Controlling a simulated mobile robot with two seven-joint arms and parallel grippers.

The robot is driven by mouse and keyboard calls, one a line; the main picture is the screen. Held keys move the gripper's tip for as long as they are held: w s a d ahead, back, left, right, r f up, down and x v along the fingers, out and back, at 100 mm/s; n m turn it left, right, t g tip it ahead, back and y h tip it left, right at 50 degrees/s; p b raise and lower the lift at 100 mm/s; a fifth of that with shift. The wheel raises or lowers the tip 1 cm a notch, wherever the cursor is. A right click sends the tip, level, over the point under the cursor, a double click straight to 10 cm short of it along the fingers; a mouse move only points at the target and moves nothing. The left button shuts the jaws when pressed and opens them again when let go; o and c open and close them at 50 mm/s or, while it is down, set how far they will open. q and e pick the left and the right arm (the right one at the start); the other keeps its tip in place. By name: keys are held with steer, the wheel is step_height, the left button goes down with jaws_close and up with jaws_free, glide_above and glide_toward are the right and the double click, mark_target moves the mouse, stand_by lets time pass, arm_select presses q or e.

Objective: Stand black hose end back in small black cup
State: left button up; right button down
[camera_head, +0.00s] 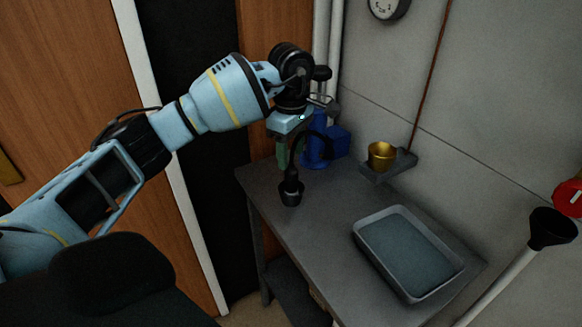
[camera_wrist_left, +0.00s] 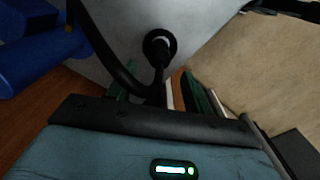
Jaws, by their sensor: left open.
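The small black cup (camera_head: 291,196) stands on the grey bench near its left edge; it also shows in the left wrist view (camera_wrist_left: 147,44). The black hose (camera_head: 318,135) arcs over from the blue fitting, and its end (camera_head: 291,177) points down, standing in the cup. In the left wrist view the hose (camera_wrist_left: 104,62) loops down and then runs to the cup. My left gripper (camera_head: 285,156) is above and just behind the cup, open, with its green-padded fingers (camera_wrist_left: 165,88) on either side of the hose. Its fingertips are partly hidden. My right gripper is not in view.
A grey tray (camera_head: 365,252) lies on the bench at the right. A brass cup (camera_head: 382,155) sits on a small wall shelf (camera_head: 402,165). A blue fitting (camera_head: 338,142) and pipes stand behind my gripper. A black funnel (camera_head: 550,228) is at far right. The bench between cup and tray is clear.

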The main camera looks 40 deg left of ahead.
arm_select(q)
step_height(320, 180, up, 5)
steer(key=shift+r, duration=0.15)
stand_by(0.7)
